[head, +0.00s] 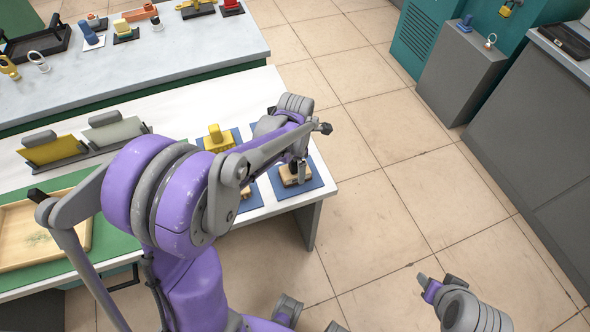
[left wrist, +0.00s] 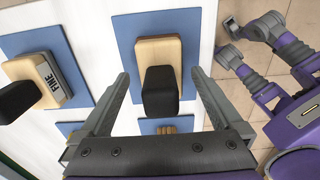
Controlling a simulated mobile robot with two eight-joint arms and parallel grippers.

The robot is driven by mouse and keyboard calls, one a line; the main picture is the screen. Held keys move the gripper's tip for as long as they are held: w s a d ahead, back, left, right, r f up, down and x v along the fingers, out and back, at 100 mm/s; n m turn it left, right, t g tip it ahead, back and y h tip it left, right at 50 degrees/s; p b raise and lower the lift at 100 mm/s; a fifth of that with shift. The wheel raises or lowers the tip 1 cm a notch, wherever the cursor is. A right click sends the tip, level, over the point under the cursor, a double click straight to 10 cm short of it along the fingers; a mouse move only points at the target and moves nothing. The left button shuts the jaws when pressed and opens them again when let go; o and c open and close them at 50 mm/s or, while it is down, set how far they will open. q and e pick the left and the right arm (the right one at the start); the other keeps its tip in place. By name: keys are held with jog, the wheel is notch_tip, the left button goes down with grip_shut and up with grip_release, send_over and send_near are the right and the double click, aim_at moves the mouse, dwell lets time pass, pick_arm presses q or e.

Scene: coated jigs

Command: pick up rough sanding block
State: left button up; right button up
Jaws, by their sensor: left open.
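A sanding block with a pale wooden base (left wrist: 158,48) and a black grip (left wrist: 160,92) lies on a blue mat in the left wrist view. My left gripper (left wrist: 159,76) is open, one finger on each side of this block, with gaps on both sides. No label shows on it. In the head view the block (head: 295,175) is under my left gripper (head: 299,166), partly covered. A second block (left wrist: 42,75), labelled FINE, lies to the left on its own mat. My right gripper (head: 438,285) is over the floor, away from the table; its jaw opening is unclear.
Another wooden piece (left wrist: 167,130) shows partly on a mat behind my gripper. A yellow block (head: 216,140) stands on a blue mat. A wooden tray (head: 45,228) and tilted plates (head: 115,130) are on the table's left. The table's right edge is close by, with open floor beyond.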

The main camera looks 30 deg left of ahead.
pick_arm(q)
jog(key=shift+f, duration=0.45)
jog(key=shift+c, duration=0.2)
grip_shut()
notch_tip(320, 180, up, 10)
jog(key=shift+r+p, duration=0.1)
jog(key=shift+p, duration=0.25)
